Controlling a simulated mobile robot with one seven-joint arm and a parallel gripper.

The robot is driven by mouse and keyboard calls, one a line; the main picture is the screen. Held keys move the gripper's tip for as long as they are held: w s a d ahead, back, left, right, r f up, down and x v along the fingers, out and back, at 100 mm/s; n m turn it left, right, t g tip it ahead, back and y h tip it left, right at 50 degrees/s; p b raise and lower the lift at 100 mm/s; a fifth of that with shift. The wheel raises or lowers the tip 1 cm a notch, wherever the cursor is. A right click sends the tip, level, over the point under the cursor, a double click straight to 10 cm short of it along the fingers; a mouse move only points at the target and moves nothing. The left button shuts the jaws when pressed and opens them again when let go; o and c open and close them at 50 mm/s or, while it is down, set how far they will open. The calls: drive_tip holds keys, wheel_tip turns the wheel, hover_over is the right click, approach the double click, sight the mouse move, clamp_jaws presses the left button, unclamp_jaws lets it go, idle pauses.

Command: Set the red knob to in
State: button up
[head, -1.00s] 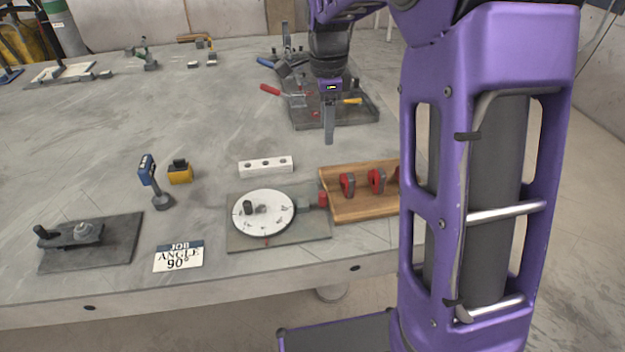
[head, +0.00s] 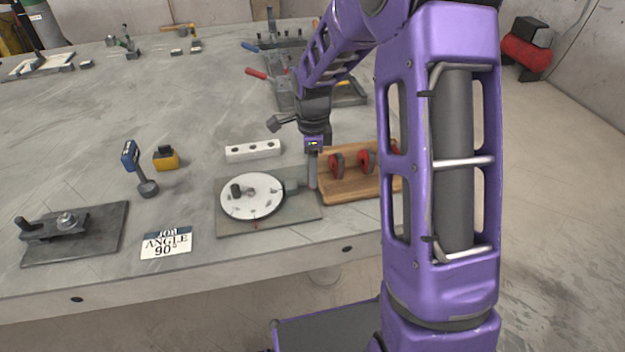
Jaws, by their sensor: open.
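The positioner is a flat plate (head: 285,222) near the front edge of the bench. It carries a round white dial (head: 265,207) with a dark upright handle (head: 236,190). A small red mark shows at the dial's front rim. A grey block (head: 292,186) sits at the dial's right side. My gripper (head: 313,186) is open and points down at the plate's right end, beside this block. Its finger covers the place of the red knob, so the knob is hidden. I cannot tell whether it touches the knob.
A wooden tray (head: 345,196) with red clamps (head: 366,160) stands close on the right. A white block with holes (head: 252,150) lies behind the dial. A job card (head: 166,243), a clamp plate (head: 75,245), a blue gauge (head: 131,156) and a yellow block (head: 166,160) are left.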

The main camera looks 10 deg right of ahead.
drive_tip(key=shift+f, duration=1.45)
drive_tip(key=shift+c, duration=0.4)
clamp_jaws()
